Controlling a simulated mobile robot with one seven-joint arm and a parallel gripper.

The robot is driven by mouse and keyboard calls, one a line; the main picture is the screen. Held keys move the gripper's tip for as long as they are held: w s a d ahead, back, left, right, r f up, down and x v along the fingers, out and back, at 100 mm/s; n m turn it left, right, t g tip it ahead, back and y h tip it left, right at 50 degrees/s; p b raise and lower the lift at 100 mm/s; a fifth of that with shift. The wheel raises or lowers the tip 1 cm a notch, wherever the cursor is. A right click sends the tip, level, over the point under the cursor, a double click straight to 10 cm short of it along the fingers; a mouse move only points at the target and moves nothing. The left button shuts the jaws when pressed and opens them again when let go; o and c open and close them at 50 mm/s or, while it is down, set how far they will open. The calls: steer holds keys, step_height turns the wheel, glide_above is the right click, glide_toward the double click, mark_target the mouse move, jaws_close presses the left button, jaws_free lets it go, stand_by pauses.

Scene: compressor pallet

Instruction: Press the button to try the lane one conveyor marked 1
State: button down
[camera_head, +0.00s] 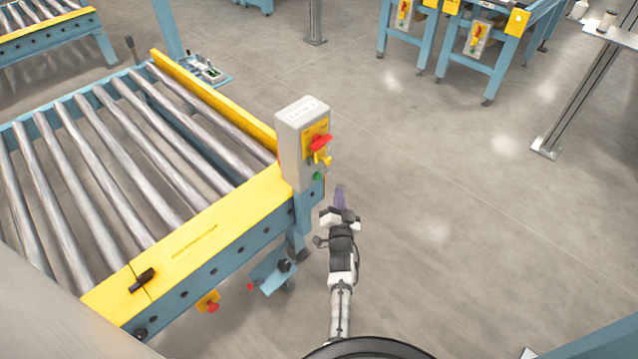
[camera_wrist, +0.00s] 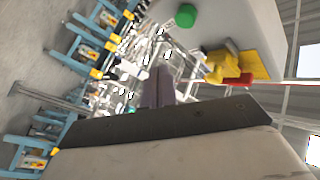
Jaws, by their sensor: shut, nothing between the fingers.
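A grey control box (camera_head: 291,150) stands at the front right corner of the near roller conveyor (camera_head: 190,235). A small label on its top looks like a lane marking, too small to read surely. Its face has a red and yellow rotary switch (camera_head: 320,143) and, lower down, a green button (camera_head: 317,176). My gripper (camera_head: 341,193) is shut and empty, just right of and below the button in the head view. In the wrist view, the closed fingers (camera_wrist: 159,87) point past the box; the green button (camera_wrist: 186,16) is above them, apart, with the switch (camera_wrist: 228,66) to the right.
A yellow side rail (camera_head: 215,105) runs back from the box. A red button on a yellow plate (camera_head: 209,302) hangs under the conveyor's front edge. More blue-framed conveyors stand at the back, and a metal stand (camera_head: 575,100) is at the right. The floor right of my arm is clear.

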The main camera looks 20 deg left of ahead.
mark_target(318, 177)
steer(key=a+b, duration=0.1)
steer(key=b, duration=0.1)
steer(key=w+a+b, duration=0.1)
steer(key=a+b, duration=0.2)
steer(key=b, duration=0.2)
steer(key=shift+w+a, duration=0.35)
steer(key=shift+a, duration=0.05)
steer(key=shift+a, duration=0.1)
stand_by(1.6)
steer(key=shift+w+a, duration=0.1)
steer(key=shift+a, duration=0.2)
steer(key=shift+w+a+p, duration=0.2)
steer(key=shift+a+p, duration=0.3)
steer(key=shift+p, duration=0.2)
stand_by(1.0)
steer(key=shift+d+f+b, duration=0.1)
steer(key=shift+b, duration=0.2)
steer(key=shift+s+d+b, duration=0.35)
steer(key=shift+d+b, duration=0.45)
steer(key=shift+b, duration=0.6)
